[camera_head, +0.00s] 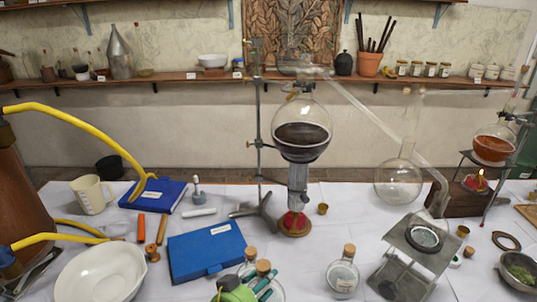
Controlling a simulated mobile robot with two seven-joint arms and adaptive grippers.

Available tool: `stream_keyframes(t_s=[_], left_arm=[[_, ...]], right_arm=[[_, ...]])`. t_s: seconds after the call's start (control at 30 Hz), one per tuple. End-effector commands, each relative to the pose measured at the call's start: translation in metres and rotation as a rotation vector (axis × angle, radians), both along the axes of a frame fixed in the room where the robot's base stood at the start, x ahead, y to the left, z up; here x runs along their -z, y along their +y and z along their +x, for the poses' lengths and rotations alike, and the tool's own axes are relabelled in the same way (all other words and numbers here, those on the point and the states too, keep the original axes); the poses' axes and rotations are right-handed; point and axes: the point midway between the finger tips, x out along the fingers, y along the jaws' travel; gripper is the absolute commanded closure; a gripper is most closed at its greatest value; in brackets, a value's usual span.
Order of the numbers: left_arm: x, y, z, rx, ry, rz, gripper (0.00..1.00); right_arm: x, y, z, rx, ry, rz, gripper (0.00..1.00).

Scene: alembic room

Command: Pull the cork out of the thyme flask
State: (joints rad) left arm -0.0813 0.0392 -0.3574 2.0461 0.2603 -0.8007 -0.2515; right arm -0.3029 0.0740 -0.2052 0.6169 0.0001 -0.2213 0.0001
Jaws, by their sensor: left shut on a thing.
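My left gripper (264,281) is at the bottom edge, its teal fingers shut at the neck of a corked glass flask (277,293), just below its cork (263,267). The lower part of this flask is cut off by the frame, and I cannot read a label on it. Another cork (250,253) shows just behind, on a glass neck largely hidden by the gripper and front flask. A third corked flask (342,277) stands apart to the right, its cork (349,250) in its neck. I cannot tell which one holds thyme. My right gripper is not in view.
A blue book (206,250) and white bowl (100,272) lie to the left. Behind stands a round flask of dark liquid (301,128) over a burner. A metal stand (405,265) is at right. White cloth is clear between the burner and the right corked flask.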

Motion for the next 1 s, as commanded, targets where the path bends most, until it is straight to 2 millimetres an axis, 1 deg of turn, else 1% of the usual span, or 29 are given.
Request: stream_keyframes(t_s=[0.03,0.1,0.27,0.37,0.47,0.5,0.6,0.7,0.8,0.9,1.0], left_arm=[[0.002,0.009,0.000,0.001,-0.004,0.002,1.00],[0.004,0.020,-0.003,0.006,-0.004,0.002,1.00],[0.008,0.052,-0.009,0.024,-0.005,0.003,1.00],[0.006,0.076,-0.015,0.045,-0.005,0.006,1.00],[-0.002,0.104,-0.024,0.081,-0.006,0.009,1.00],[-0.007,0.115,-0.029,0.102,-0.007,0.011,1.00],[-0.025,0.138,-0.043,0.166,-0.009,0.014,1.00],[-0.045,0.153,-0.058,0.236,-0.008,0.015,1.00],[-0.063,0.161,-0.071,0.300,-0.006,0.014,1.00],[-0.076,0.164,-0.082,0.350,-0.004,0.009,1.00],[-0.084,0.165,-0.088,0.380,-0.004,0.005,1.00]], right_arm=[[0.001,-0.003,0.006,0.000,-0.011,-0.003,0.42],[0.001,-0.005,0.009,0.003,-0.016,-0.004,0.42],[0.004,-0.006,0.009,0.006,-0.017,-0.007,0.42],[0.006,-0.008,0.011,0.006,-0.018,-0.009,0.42],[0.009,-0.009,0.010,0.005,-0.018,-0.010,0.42],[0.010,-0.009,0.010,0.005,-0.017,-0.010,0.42],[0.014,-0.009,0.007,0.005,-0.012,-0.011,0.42],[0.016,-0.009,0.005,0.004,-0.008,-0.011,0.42],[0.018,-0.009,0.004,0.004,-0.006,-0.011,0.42],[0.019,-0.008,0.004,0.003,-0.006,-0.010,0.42],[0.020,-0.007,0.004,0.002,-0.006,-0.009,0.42]])
